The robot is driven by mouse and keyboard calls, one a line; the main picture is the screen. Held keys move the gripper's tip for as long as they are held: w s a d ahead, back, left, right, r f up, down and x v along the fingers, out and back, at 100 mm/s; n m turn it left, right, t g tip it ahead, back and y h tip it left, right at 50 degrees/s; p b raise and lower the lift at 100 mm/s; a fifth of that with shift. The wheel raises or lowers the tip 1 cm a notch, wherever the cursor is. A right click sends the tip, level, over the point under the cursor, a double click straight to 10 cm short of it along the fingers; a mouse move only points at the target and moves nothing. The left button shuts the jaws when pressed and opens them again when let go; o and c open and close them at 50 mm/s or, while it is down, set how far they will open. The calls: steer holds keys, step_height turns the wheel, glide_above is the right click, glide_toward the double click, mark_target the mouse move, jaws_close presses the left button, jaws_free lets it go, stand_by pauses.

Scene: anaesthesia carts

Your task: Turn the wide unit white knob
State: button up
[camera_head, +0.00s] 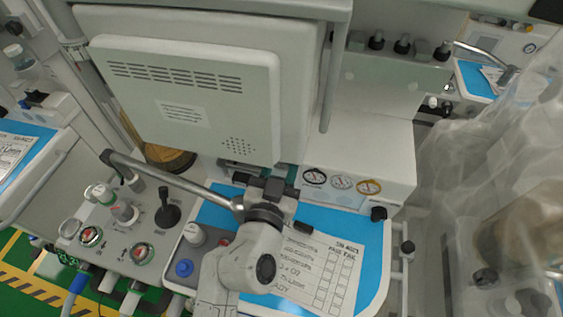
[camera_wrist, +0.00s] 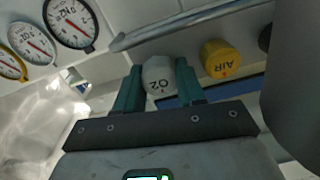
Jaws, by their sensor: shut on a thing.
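The white knob (camera_wrist: 158,75), marked O2, sits on the pale panel in the wrist view. My gripper (camera_wrist: 160,80) has its two teal fingers on either side of this knob, shut on it. In the head view my gripper (camera_head: 273,175) reaches in under the screen unit's lower edge, left of the gauges. The knob itself is hidden there behind my gripper and arm.
A yellow AIR knob (camera_wrist: 220,59) is close to the right finger. Round gauges (camera_head: 342,182) line the panel. A metal bar (camera_wrist: 190,25) runs above the knobs. A paper checklist (camera_head: 320,265) lies on the blue worktop (camera_head: 375,240).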

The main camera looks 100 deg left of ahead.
steer(key=shift+n, duration=0.8)
steer(key=o, duration=0.8)
steer(key=shift+c, duration=0.2)
steer(key=shift+d, duration=0.15)
steer(key=s+d+b, duration=0.1)
steer(key=d, duration=0.9)
steer(key=shift+d, duration=0.25)
